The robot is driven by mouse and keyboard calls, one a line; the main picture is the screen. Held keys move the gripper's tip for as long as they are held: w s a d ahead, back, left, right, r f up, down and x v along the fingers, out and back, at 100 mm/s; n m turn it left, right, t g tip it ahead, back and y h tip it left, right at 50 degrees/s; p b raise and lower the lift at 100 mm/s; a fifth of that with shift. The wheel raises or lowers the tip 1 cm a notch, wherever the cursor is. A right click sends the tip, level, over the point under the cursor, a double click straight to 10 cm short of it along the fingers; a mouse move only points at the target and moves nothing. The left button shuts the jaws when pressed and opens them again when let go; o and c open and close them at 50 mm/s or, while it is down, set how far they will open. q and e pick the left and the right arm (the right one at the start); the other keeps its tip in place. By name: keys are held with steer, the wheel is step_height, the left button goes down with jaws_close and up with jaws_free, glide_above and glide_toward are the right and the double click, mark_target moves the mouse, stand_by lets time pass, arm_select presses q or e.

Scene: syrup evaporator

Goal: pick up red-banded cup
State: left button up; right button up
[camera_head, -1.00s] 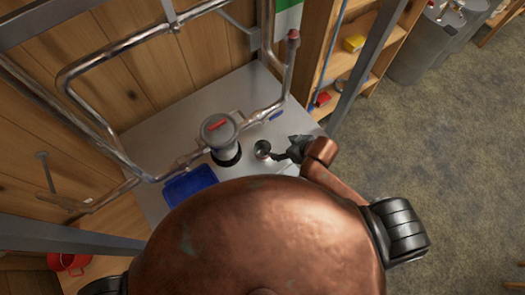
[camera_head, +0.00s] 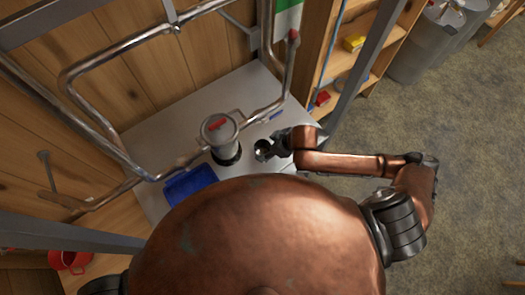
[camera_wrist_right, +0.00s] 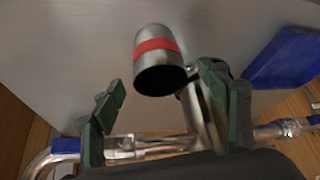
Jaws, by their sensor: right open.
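The red-banded cup (camera_wrist_right: 157,72) is a small metal cup with a red band around it. In the right wrist view it lies just beyond my open fingertips, nearer the right finger. In the head view the cup (camera_head: 261,151) stands on the grey metal top, right of the valve, with its dark opening facing up. My right gripper (camera_head: 275,146) comes in from the right close beside it. In the right wrist view my right gripper (camera_wrist_right: 160,100) is open with nothing clearly between its fingers. Whether a finger touches the cup I cannot tell. My left gripper is out of view.
A blue tray-like object (camera_head: 190,184) lies further left on the metal top (camera_head: 155,130). Metal pipes (camera_head: 290,75) run around the back and right. A red pot (camera_head: 68,261) sits at lower left.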

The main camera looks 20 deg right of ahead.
mark_target(257, 150)
steer(key=x, duration=0.3)
steer(key=shift+w+a+f, duration=0.15)
steer(key=shift+w+a, duration=0.05)
steer(key=shift+w, duration=0.05)
steer(key=shift+c, duration=0.7)
steer(key=c, duration=1.1)
